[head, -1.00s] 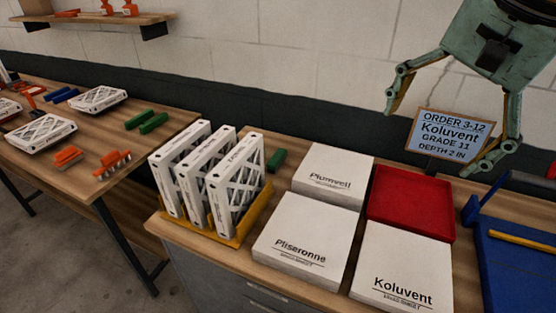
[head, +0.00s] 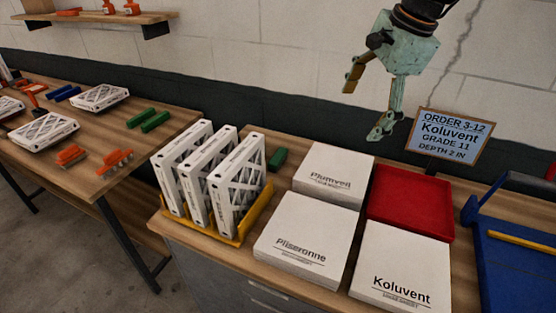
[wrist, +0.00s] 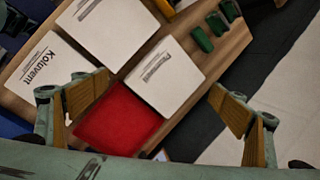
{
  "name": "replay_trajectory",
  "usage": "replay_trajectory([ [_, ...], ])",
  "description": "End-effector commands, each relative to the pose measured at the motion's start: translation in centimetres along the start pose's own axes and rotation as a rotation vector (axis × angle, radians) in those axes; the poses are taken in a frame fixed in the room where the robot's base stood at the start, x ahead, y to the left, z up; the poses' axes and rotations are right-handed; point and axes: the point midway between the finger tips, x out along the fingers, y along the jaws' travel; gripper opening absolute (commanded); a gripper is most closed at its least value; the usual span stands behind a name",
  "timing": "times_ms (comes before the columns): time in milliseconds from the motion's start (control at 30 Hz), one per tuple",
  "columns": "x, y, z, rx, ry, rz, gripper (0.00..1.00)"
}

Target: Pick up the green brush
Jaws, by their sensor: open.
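A green brush (head: 277,159) lies on the counter behind the yellow rack, partly hidden by the upright filters. In the wrist view, several green blocks, the nearest a brush (wrist: 202,39), lie in a row along the counter's back edge. Two more green brushes (head: 148,122) lie on the left table. My gripper (head: 364,110) is open and empty, high above the back of the counter near the red tray. In the wrist view its two fingers (wrist: 160,88) stand wide apart, with the green row beyond them at the upper right.
White boxes (head: 306,235) and a red tray (head: 411,203) cover much of the counter. A yellow rack (head: 231,238) holds upright filters. An order sign (head: 451,135) stands at the back, a blue tray (head: 520,262) at the right. The wall is close behind.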

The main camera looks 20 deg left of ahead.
Motion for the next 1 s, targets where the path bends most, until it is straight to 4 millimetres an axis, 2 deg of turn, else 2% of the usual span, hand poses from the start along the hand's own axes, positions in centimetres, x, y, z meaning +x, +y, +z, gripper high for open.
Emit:
replay_trajectory([
  [400, 7.5, -6.9, 1.1, 0.192, -0.052, 0.017, 0.9],
  [1000, 19.9, -14.5, 3.8, 0.475, -0.112, 0.059, 0.9],
])
